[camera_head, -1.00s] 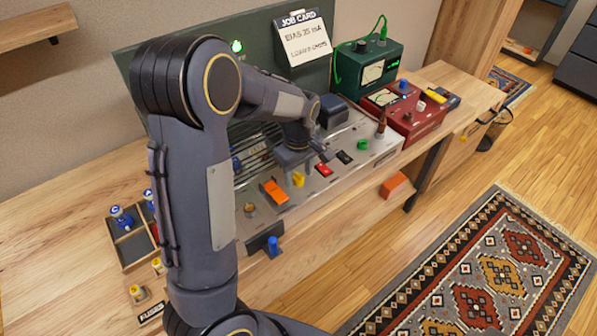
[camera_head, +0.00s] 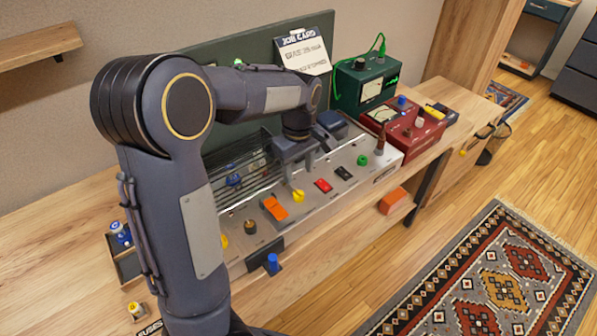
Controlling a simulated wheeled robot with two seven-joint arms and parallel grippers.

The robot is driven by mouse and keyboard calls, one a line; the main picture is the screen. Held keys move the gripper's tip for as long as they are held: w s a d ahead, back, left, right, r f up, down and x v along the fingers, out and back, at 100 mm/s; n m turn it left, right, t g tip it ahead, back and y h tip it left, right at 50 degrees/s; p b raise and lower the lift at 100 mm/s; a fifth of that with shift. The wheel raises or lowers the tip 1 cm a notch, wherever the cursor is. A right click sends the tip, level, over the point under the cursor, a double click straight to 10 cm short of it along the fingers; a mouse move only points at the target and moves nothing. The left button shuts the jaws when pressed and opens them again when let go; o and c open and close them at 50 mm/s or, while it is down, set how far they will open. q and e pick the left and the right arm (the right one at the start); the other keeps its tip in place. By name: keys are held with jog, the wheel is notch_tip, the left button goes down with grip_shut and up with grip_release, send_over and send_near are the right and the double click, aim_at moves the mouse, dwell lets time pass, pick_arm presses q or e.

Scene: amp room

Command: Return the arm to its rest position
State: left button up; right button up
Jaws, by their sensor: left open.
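My left arm comes in from the left and reaches across the front of the picture. Its dark gripper (camera_head: 299,172) is open and empty, pointing down above the back of the grey amplifier chassis (camera_head: 345,188). It appears apart from the controls; its exact height is hard to tell. On the chassis top are an orange rocker switch (camera_head: 274,208), a yellow knob (camera_head: 298,196), a red switch (camera_head: 323,185), a black switch (camera_head: 343,173) and a green knob (camera_head: 362,160). My right gripper is not in view.
A green meter box (camera_head: 350,98) and a red meter box (camera_head: 418,138) stand to the right on the wooden bench (camera_head: 60,235). A job card (camera_head: 303,50) leans on the dark panel behind. A fuse tray (camera_head: 127,265) is partly hidden by my arm.

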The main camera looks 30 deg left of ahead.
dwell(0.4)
pick_arm(q)
jog(key=s+d+r+m+t+h, duration=0.1)
jog(key=s+d+m+t, duration=0.1)
jog(key=s+m, duration=0.2)
jog(key=s+d+r+m+t+h, duration=0.1)
jog(key=s+d+r+m, duration=0.1)
jog(key=s, duration=0.8)
jog(key=s+d+r+m+t+h, duration=0.1)
jog(key=s+d+m+t, duration=0.1)
jog(key=s+m, duration=0.4)
jog(key=shift+s+d+r+t+h, duration=0.2)
jog(key=shift+s+d+t+h, duration=0.15)
jog(key=shift+s+d, duration=0.65)
jog(key=shift+s+a, duration=0.1)
jog(key=shift+a, duration=0.05)
